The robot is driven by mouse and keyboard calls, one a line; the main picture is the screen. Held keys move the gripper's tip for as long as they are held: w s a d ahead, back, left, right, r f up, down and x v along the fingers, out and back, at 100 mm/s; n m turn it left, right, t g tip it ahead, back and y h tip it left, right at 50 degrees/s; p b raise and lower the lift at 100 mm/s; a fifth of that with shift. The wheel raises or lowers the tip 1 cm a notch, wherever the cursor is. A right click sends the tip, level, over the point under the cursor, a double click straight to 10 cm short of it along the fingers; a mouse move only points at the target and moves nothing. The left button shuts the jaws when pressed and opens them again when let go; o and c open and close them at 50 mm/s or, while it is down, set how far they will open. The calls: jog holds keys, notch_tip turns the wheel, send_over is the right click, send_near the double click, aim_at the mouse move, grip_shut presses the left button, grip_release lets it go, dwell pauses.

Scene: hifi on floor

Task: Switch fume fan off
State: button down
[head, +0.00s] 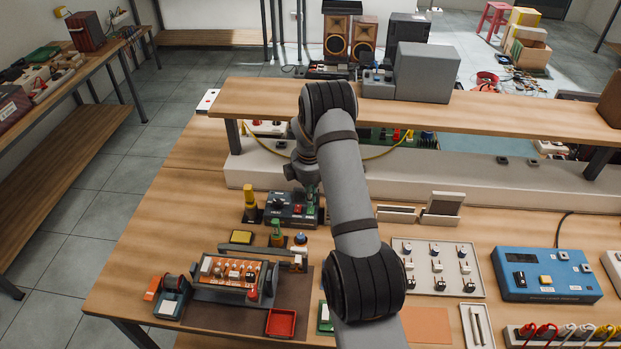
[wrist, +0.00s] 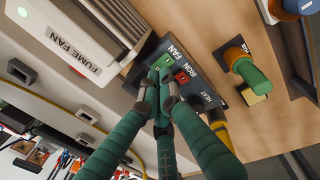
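A dark switch box (head: 287,221) stands on the bench below the shelf. In the wrist view the same box (wrist: 202,84) carries the labels FAN, IRON and HEAT. A green switch (wrist: 165,61) sits by the FAN label and a red switch (wrist: 182,77) by IRON. My gripper (wrist: 158,78) has its green fingers drawn together, with nothing seen between them. The tips are right at the FAN end of the box; whether they touch the switch I cannot tell. A white unit marked FUME FAN (wrist: 75,47) is beside it. In the head view my arm hides most of my gripper.
A raised wooden shelf (head: 480,108) runs behind the box. A yellow-topped post (head: 250,200) and a green-topped part (head: 277,233) stand close to the box. A component rig (head: 232,278), a switch panel (head: 438,266) and a blue instrument (head: 545,275) occupy the front bench.

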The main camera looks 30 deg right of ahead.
aim_at(310, 213)
notch_tip(310, 213, up, 12)
jog(key=s+b, duration=0.1)
jog(key=b, duration=0.1)
jog(key=shift+a+f, duration=0.25)
jog(key=shift+a, duration=0.1)
jog(key=shift+s+f+b, duration=0.1)
jog(key=shift+f+b, duration=0.05)
jog(key=shift+b, duration=0.2)
